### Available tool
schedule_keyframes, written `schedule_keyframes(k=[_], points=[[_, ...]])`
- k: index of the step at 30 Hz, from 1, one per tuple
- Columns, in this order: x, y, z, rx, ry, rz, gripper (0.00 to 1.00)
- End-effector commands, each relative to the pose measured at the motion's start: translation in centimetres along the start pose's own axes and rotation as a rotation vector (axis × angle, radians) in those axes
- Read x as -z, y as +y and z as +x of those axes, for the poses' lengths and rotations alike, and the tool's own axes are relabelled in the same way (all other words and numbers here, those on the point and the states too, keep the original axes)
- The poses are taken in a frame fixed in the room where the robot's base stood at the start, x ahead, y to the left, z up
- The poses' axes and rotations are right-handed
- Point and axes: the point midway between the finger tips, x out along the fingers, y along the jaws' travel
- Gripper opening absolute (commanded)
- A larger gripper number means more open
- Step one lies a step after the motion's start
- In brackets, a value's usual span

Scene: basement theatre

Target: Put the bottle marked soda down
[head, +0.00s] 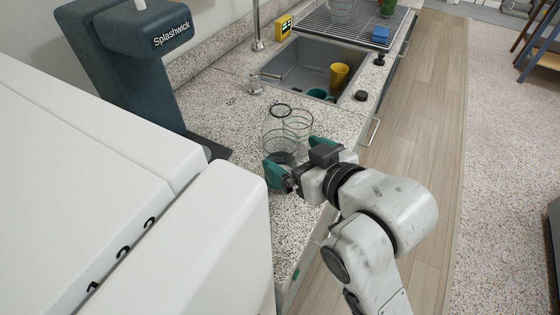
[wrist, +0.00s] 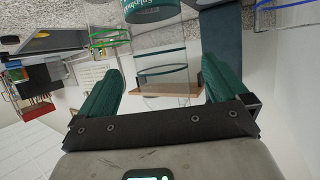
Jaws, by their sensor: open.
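My gripper (head: 297,162) is over the speckled counter in the head view, its teal fingers spread apart. The wrist view also shows my gripper (wrist: 163,78) open, with a gap between its fingers. A clear vessel with a dark rim (head: 280,111) stands upright on the counter just beyond the fingers. In the wrist view, clear walls with dark green rings (wrist: 162,70) show between the fingers; I cannot tell whether they touch. A second clear vessel with green rings (head: 299,122) stands close beside the first. No soda marking is readable on either.
A dark Splashwick machine (head: 145,75) stands at the left, behind white cabinets (head: 110,150). Beyond the vessels is a sink (head: 310,68) with a yellow cup (head: 339,76) and a teal cup (head: 317,94). Speckled counter (head: 235,115) is bare left of the vessels.

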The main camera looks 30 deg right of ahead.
Motion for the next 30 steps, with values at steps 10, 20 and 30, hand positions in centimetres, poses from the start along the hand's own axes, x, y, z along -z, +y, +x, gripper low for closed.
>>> schedule_keyframes(k=[10,20,30], points=[[0.3,0.0,2.1,0.001,-0.001,0.000,1.00],[0.4,0.0,6.0,0.001,0.000,0.000,1.00],[0.4,0.0,6.1,0.001,0.000,0.000,0.91]])
